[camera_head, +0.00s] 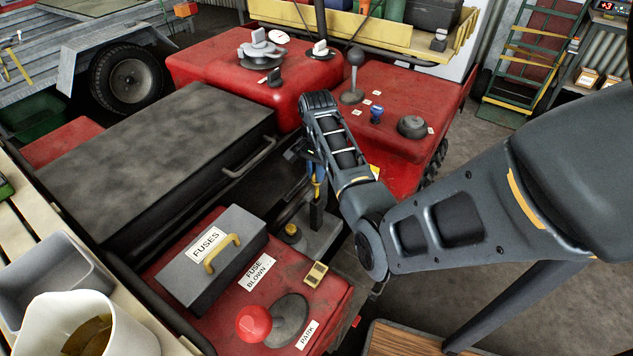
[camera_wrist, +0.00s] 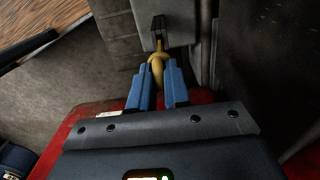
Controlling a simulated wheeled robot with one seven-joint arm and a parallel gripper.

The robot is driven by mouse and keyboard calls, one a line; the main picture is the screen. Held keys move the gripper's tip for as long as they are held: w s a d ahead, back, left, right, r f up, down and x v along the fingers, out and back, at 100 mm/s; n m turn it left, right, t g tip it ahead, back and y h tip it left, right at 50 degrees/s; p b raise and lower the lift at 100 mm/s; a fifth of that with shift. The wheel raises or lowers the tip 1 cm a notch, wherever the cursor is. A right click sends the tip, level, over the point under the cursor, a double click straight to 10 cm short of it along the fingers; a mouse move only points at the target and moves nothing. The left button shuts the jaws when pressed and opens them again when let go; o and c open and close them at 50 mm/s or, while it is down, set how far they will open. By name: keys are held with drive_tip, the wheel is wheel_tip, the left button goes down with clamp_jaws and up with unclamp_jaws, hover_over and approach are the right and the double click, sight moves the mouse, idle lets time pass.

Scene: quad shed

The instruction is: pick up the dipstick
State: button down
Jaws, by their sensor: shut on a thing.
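The dipstick shows as a yellow looped handle (camera_wrist: 157,62) in the wrist view, between my gripper's two blue fingers. My gripper (camera_wrist: 157,76) is shut on this handle. Beyond the handle a narrow yellow part meets a dark upright piece on a grey block. In the head view the yellow handle (camera_head: 317,188) shows below my gripper (camera_head: 316,171), above a dark upright piece. I cannot tell how much of the dipstick's stem is inside it.
A grey fuse box (camera_head: 212,256) and a red knob (camera_head: 254,322) stand on the red panel at the near left. A yellow-topped cap (camera_head: 291,230) is close by the dipstick. The black seat (camera_head: 150,145) is left; a lever (camera_head: 354,75) rises behind my arm.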

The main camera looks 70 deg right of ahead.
wheel_tip(320, 180, up, 10)
drive_tip(key=shift+r, duration=0.1)
idle(0.9)
